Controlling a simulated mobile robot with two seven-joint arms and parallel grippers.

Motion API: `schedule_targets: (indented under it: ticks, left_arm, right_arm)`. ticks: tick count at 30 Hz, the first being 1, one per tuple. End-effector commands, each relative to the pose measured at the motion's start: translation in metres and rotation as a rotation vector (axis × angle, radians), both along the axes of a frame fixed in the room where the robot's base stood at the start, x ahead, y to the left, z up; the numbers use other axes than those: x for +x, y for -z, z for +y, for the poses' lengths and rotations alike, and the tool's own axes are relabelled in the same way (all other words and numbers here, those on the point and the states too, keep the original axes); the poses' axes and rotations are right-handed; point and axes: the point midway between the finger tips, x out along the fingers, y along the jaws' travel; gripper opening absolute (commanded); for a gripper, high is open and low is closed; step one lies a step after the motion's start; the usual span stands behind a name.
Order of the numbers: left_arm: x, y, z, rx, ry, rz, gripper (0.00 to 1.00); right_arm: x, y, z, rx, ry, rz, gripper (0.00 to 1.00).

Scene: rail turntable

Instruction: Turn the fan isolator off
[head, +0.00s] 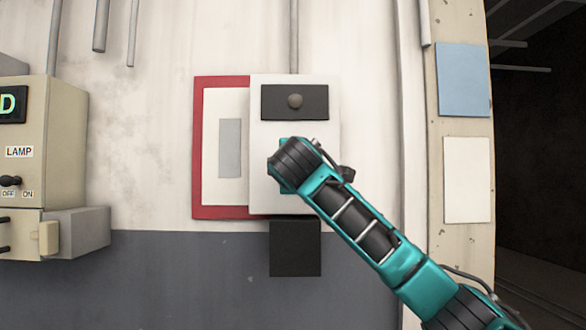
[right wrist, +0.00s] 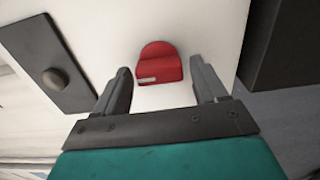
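The white isolator box (head: 258,190) is fixed to the wall in the middle of the head view, with a dark plate and round knob (head: 295,101) near its top. In the right wrist view a red handle (right wrist: 159,63) with a small pale label sits on the white box face (right wrist: 205,30). My right gripper (right wrist: 163,78) is open, its two fingers apart on either side of the red handle's lower end. I cannot tell whether they touch it. In the head view my right arm covers the handle. My left gripper is not in view.
A red-framed panel (head: 198,150) lies behind the box on its left. A black box (head: 295,250) hangs just below. A beige cabinet (head: 62,150) marked LAMP, with an OFF/ON switch (head: 11,181), stands at far left. A dark opening (head: 540,160) is at right.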

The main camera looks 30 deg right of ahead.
Motion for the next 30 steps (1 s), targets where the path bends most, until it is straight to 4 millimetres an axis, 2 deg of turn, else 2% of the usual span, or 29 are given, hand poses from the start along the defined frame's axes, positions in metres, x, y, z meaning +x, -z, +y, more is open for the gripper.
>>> schedule_targets:
  ticks: [8,13,17,24,30]
  left_arm:
    - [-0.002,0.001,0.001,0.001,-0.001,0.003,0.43]
    - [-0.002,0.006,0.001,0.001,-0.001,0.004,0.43]
    - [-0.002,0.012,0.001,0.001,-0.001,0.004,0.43]
    - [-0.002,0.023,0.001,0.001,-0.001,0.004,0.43]
    - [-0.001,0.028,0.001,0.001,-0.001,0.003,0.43]
  right_arm:
    - [0.000,0.001,0.000,0.002,0.000,0.001,0.77]
    - [-0.011,0.002,0.006,0.001,-0.002,0.000,0.77]
    - [-0.032,0.002,0.016,0.001,-0.004,-0.003,0.77]
    - [-0.080,0.002,0.040,0.001,-0.004,-0.003,0.77]
    - [-0.107,0.001,0.053,0.000,-0.002,-0.002,0.77]
